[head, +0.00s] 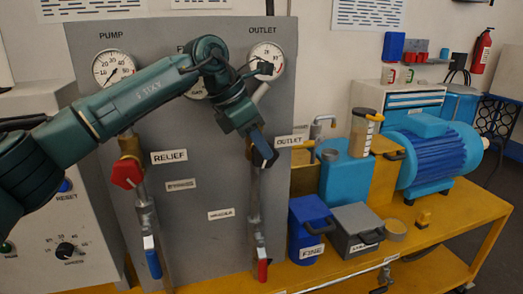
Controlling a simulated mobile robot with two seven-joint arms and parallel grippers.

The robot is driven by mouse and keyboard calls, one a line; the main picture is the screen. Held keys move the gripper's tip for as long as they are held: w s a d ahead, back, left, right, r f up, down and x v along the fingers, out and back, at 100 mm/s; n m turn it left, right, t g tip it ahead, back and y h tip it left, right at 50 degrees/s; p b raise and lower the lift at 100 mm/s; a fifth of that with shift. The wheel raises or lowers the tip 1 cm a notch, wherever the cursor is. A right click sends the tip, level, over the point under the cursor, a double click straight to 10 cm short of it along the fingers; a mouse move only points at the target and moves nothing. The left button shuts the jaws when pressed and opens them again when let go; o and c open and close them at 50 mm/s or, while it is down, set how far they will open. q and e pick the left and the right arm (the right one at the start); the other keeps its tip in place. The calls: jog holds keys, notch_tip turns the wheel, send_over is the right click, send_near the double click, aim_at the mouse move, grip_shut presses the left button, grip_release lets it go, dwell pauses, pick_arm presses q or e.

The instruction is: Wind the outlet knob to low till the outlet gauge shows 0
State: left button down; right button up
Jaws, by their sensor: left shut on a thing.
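The outlet gauge (266,61) is a white round dial under the OUTLET lettering at the upper right of the grey panel. My left arm covers part of its left edge, and its needle reading is too small to tell. My left gripper (262,152) points down and right at the outlet line below the gauge, beside the white OUTLET label (290,141). It is shut at the outlet knob, which is largely hidden behind the gripper; I cannot tell how the knob is turned. My right gripper is not in view.
The red relief knob (127,173) and pump gauge (113,68) are on the panel's left. A blue lever (153,262) and red lever (263,269) hang low. A yellow bench (420,235) at right carries blue and grey boxes, a blue tank and a blue motor (440,155).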

pick_arm(q)
jog(key=shift+a+f+h+b, duration=0.2)
jog(key=shift+f+h+b, duration=0.4)
jog(key=shift+b, duration=0.6)
jog(key=t+h+b, duration=0.1)
jog(key=h+b, duration=0.1)
jog(key=b, duration=0.1)
jog(key=shift+s+a, duration=0.1)
jog(key=shift+a, duration=0.1)
jog(key=shift+a+h+b, duration=0.1)
jog(key=shift+h+b, duration=0.3)
jog(key=shift+b, duration=0.2)
jog(key=shift+a+r+t+h+b, duration=0.1)
jog(key=shift+t+h+b, duration=0.2)
jog(key=shift+h+b, duration=0.35)
jog(key=shift+s, duration=0.1)
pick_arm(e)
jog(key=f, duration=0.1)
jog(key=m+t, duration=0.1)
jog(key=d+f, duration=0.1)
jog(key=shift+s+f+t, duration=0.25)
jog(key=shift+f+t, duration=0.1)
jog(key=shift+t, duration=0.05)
pick_arm(q)
jog(key=shift+r, duration=0.1)
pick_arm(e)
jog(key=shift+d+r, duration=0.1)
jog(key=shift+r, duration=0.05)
